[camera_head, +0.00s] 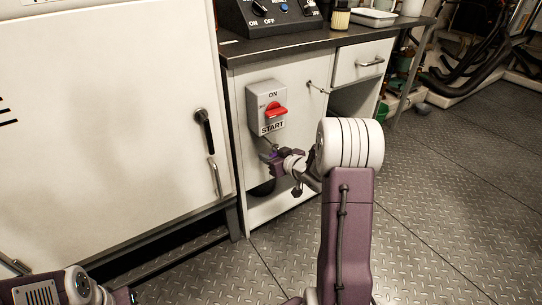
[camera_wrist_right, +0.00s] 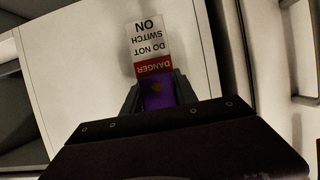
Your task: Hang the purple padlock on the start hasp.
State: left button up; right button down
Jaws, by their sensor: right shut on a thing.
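A white and red tag (camera_wrist_right: 149,48) reading "DANGER DO NOT SWITCH ON" shows beyond the padlock. The start hasp is too small to make out in the head view. The shackle is not clear, so I cannot tell whether padlock and hasp touch. My left gripper is out of view; only part of its arm shows at bottom left.
A white door with a dark handle (camera_head: 204,130) stands left of the cabinet. A small key-like knob (camera_head: 318,87) sticks out right of the switch box. A control panel (camera_head: 268,14) stands on the dark worktop (camera_head: 305,41). The metal floor (camera_head: 440,190) at right is clear.

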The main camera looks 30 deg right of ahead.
dwell(0.3)
jog(key=c, duration=0.9)
grip_release()
jog(key=p+v, duration=0.3)
jog(key=v, duration=0.6)
